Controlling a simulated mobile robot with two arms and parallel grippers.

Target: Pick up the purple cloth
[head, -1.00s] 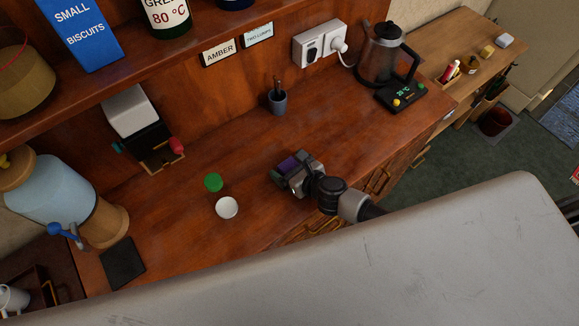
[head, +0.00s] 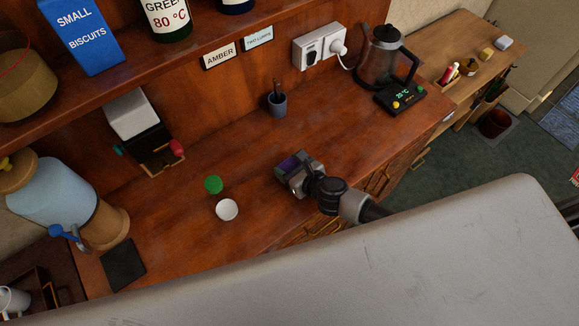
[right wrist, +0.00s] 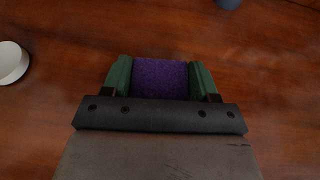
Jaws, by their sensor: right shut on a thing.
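The purple cloth (right wrist: 161,79) shows in the right wrist view between the two green fingers of my right gripper (right wrist: 161,82). In the head view the purple cloth (head: 289,164) is a small dark purple patch at the gripper's tip. My right gripper (head: 286,166) is shut on it, over the wooden counter. I cannot tell whether the cloth touches the wood or is a little above it. The gripper body hides part of the cloth. My left gripper is not in view.
A white cup (head: 227,210) and a green-topped item (head: 214,185) stand left of my right gripper. A grey pot (head: 277,104) stands behind it, and a kettle (head: 383,57) at the back right. A dark mat (head: 123,264) lies front left. The wooden counter (head: 330,125) is clear between them.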

